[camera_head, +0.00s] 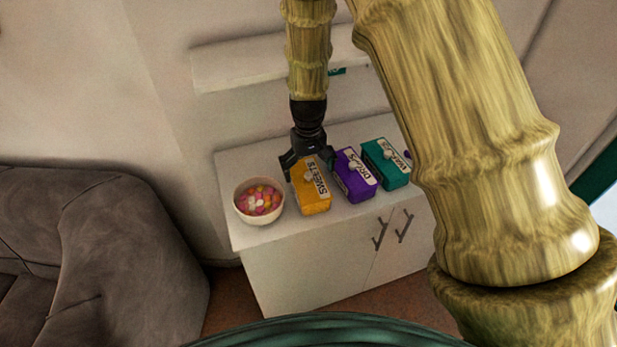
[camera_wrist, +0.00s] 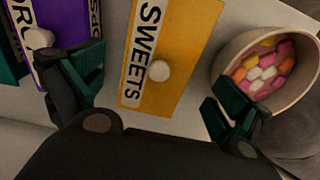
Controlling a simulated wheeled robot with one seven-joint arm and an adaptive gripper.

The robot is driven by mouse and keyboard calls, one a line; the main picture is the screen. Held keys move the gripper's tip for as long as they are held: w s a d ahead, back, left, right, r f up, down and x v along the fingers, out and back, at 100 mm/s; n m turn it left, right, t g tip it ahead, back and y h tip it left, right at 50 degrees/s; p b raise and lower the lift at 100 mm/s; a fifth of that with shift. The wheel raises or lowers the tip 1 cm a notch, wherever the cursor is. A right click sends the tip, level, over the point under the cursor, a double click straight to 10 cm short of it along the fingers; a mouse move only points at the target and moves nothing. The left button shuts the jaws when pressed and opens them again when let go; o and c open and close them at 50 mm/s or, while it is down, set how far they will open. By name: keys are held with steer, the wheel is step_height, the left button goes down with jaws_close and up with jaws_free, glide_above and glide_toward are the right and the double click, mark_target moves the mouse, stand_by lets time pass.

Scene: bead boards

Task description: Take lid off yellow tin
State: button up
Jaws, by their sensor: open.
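The yellow tin (camera_head: 313,197) stands on the white cabinet, between a bowl and a purple tin. Its top has a white SWEETS label and a pale round knob, and the lid looks seated on it. In the wrist view the yellow tin (camera_wrist: 180,62) lies ahead of my gripper, with its knob (camera_wrist: 158,70) between the two finger lines. My gripper (camera_head: 308,165) is above the tin's far end in the head view. In the wrist view my gripper (camera_wrist: 158,95) is open, its fingers wide apart and empty. Whether a finger touches the tin cannot be told.
The white cabinet (camera_head: 300,275) has a bare strip in front. A bowl of coloured sweets (camera_head: 259,200) stands left of the yellow tin. A purple tin (camera_head: 354,175) and a teal tin (camera_head: 386,163) stand close on the right. A shelf (camera_head: 240,62) is behind; a grey sofa (camera_head: 125,245) is left.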

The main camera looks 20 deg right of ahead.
mark_target(309, 178)
steer(key=shift+f+p, duration=0.5)
steer(key=shift+f, duration=0.9)
steer(key=shift+c, duration=0.2)
steer(key=c, duration=1)
steer(key=shift+s, duration=0.15)
steer(key=c, duration=0.3)
steer(key=shift+c, duration=0.2)
steer(key=shift+s, duration=0.1)
